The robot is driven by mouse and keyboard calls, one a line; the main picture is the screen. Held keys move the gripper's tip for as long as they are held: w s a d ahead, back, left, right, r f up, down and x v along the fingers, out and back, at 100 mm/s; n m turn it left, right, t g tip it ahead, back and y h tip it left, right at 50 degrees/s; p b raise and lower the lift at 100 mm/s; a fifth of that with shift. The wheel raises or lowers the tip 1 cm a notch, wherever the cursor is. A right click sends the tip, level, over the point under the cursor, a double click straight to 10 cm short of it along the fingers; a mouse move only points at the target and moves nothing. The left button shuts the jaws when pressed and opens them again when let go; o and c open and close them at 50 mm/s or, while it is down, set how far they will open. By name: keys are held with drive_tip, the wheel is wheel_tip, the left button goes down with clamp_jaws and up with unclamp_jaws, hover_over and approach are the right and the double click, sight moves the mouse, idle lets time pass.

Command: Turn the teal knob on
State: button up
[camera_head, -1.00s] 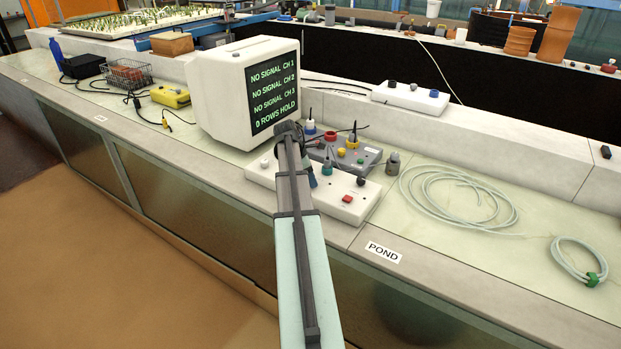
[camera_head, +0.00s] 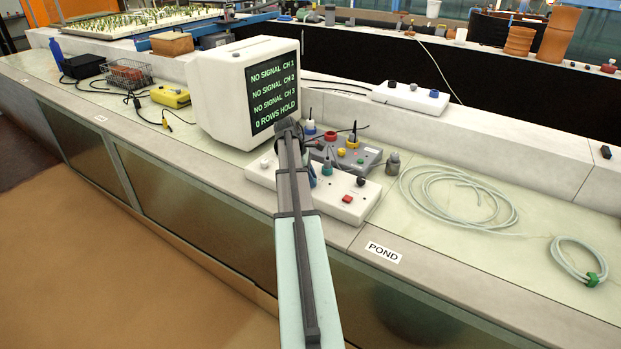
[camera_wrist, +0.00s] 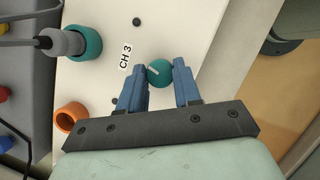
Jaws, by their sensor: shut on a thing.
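The teal knob (camera_wrist: 160,73) is a round cap with a pale pointer line, on a white panel (camera_wrist: 108,22) next to a "CH 3" label, in the wrist view. My gripper (camera_wrist: 160,82) has its two blue fingers on either side of the knob, shut on it. In the head view my arm hides this knob, and a blue fingertip of my gripper (camera_head: 312,177) shows just right of the arm. The white panel (camera_head: 340,211) lies on the bench below the monitor. The monitor (camera_head: 250,90) reads "NO SIGNAL" for CH 1, CH 2 and CH 3, and "0 ROWS HOLD".
A teal-collared socket with a grey plug (camera_wrist: 84,42) and an orange ring (camera_wrist: 72,115) are near the fingers. A grey box (camera_head: 366,160) with coloured fittings stands behind the panel. A red switch (camera_head: 347,198) is on the panel. Coiled tubing (camera_head: 455,200) lies to the right.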

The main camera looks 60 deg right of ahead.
drive_tip(key=m+y, duration=0.1)
drive_tip(key=m, duration=0.3)
drive_tip(key=shift+w+d+m+g+y, duration=0.1)
drive_tip(key=shift+d+m+g+y, duration=0.1)
drive_tip(key=shift+m+g+y, duration=0.15)
drive_tip(key=shift+m+y, duration=0.75)
drive_tip(key=shift+m, duration=1.2)
drive_tip(key=o, duration=1.1)
drive_tip(key=shift+c, duration=0.2)
drive_tip(key=v, duration=0.7)
drive_tip(key=shift+d+r, duration=0.15)
drive_tip(key=shift+r, duration=0.1)
